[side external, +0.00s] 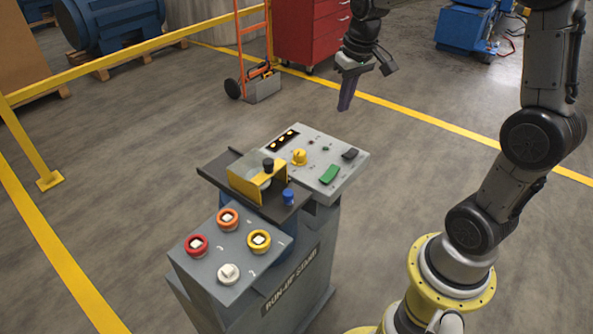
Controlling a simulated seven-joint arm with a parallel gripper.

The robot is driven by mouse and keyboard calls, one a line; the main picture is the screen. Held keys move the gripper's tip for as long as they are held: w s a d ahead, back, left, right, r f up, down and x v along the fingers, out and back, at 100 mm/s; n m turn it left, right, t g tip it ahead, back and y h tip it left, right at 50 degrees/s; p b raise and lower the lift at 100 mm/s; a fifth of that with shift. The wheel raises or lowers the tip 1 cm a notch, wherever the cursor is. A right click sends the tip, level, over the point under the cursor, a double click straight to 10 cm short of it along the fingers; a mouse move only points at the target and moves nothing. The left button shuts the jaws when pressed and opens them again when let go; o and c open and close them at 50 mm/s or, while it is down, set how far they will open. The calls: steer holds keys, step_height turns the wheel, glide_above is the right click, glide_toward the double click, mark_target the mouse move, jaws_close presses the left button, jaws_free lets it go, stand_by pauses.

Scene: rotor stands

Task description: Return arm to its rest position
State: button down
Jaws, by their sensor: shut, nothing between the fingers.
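My gripper (346,102) hangs in the air at the upper middle of the side external view, pointing down. Its fingers are shut together with nothing between them. It is above and behind the grey control panel (345,182) of the stand, apart from it. My arm comes in from the right side, and its upper part leaves the top of the picture.
The run-off stand (250,288) carries red (196,245), orange (228,219), yellow (259,241) and white (229,273) round parts. A yellow bracket (245,188) stands on its dark plate. A hand truck (262,85), red cabinet (309,35) and yellow rail (120,56) are behind.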

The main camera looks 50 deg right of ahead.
steer(key=s+a+r+n+t, duration=0.3)
steer(key=s+a+r, duration=0.4)
steer(key=s+a, duration=0.35)
steer(key=s+a+f+n, duration=0.1)
steer(key=s+f, duration=0.3)
steer(key=s, duration=0.4)
steer(key=shift+a+t+y, duration=0.3)
steer(key=shift+a+y, duration=0.1)
steer(key=shift+a, duration=0.3)
